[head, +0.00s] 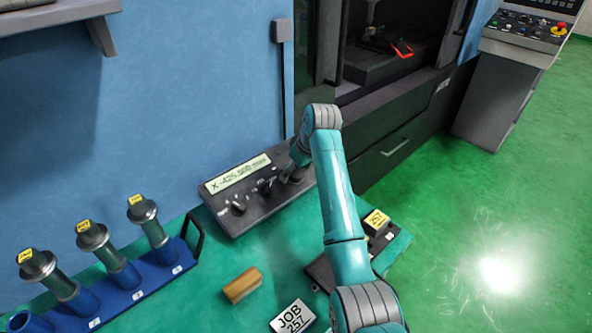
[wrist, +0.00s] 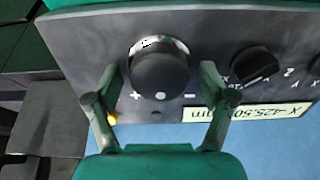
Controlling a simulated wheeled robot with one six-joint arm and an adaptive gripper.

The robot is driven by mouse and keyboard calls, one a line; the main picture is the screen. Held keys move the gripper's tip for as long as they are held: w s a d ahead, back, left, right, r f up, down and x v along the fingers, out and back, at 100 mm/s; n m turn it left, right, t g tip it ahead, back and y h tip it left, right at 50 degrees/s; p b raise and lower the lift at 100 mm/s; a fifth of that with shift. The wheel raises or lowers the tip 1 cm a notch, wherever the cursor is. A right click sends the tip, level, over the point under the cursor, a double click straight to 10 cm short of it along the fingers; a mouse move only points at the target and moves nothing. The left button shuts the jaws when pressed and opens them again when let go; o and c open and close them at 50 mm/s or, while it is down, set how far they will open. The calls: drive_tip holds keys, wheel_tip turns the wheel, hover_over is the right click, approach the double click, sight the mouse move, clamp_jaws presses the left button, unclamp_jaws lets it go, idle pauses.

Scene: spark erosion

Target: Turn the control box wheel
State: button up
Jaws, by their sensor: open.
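The control box (head: 245,211) is a dark grey box on the green table against the blue wall. Its display (head: 240,174) reads about X -425.500 mm. The wheel (wrist: 160,74) is a round black knob with a pale ring and a white dot, between plus and minus marks in the wrist view. My gripper (wrist: 160,72) is open, one finger on each side of the wheel, with a visible gap on both sides. I cannot tell how deep the fingers reach. In the head view my arm hides the wheel.
Smaller knobs, one a selector (wrist: 255,68), sit beside the wheel. A blue rack (head: 140,285) of several metal holders stands at left. A wooden block (head: 242,285), a JOB 257 card (head: 292,316) and a yellow-labelled block (head: 376,221) lie on the table.

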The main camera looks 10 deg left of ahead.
drive_tip(key=c, duration=1.1)
drive_tip(key=shift+c, duration=0.2)
drive_tip(key=shift+m, duration=0.4)
drive_tip(key=m, duration=0.4)
drive_tip(key=shift+f+m, duration=0.15)
drive_tip(key=shift+m, duration=0.15)
drive_tip(key=m, duration=0.5)
drive_tip(key=shift+d, duration=0.1)
drive_tip(key=m, duration=0.5)
drive_tip(key=shift+d+f+m, duration=0.1)
drive_tip(key=shift+m, duration=0.3)
drive_tip(key=m, duration=0.5)
drive_tip(key=shift+s, duration=0.15)
drive_tip(key=shift+m, duration=0.4)
